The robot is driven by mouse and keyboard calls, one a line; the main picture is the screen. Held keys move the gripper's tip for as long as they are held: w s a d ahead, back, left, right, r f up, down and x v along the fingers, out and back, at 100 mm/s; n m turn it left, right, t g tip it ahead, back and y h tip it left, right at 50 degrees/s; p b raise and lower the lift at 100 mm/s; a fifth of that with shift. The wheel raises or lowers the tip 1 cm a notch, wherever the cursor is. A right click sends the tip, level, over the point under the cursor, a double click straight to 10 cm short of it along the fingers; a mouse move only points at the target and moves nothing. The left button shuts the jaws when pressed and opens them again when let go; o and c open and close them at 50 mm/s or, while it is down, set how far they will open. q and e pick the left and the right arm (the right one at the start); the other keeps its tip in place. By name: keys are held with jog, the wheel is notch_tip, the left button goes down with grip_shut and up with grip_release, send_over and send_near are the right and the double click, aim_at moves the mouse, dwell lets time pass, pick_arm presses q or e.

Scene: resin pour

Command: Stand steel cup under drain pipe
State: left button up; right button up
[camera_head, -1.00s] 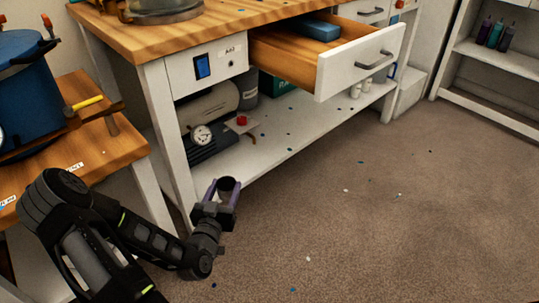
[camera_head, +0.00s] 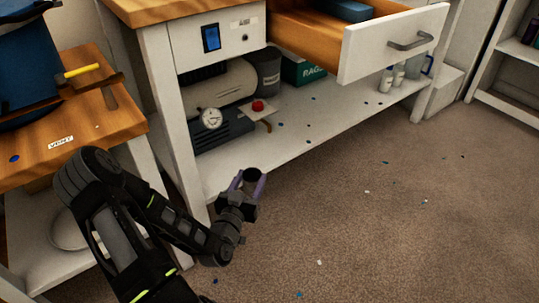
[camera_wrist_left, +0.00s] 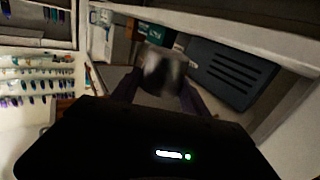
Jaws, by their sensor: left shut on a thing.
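My left gripper (camera_head: 253,187) is shut on the steel cup (camera_head: 251,175), low in front of the workbench's lower shelf. The cup looks dark and about upright, its rim facing up between the purple-grey fingers. In the left wrist view the cup (camera_wrist_left: 163,72) sits blurred between the fingertips. A short brass-coloured pipe (camera_head: 265,126), apparently the drain pipe, shows below a red knob (camera_head: 257,105) beside the tank (camera_head: 215,90) on the shelf. The cup is apart from it, nearer to me and lower in the picture. My right gripper is not in view.
The lower shelf (camera_head: 310,135) has free room right of the tank's base, with small coloured bits scattered on it. The bench leg (camera_head: 172,120) stands left of my gripper. An open drawer (camera_head: 385,45) juts out above. A side table (camera_head: 95,120) is at left.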

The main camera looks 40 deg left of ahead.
pick_arm(q)
jog(key=p+x, duration=0.2)
jog(key=x, duration=1.4)
jog(key=shift+w+a, duration=0.1)
jog(key=shift+w, duration=0.2)
jog(key=shift+w, duration=0.1)
jog(key=f+b, duration=0.1)
jog(key=f, duration=0.1)
jog(key=f+b, duration=0.1)
jog(key=shift+w+a+f+b, duration=0.2)
jog(key=shift+w+f+b, duration=0.1)
jog(key=shift+w, duration=0.05)
jog(key=shift+r, duration=0.15)
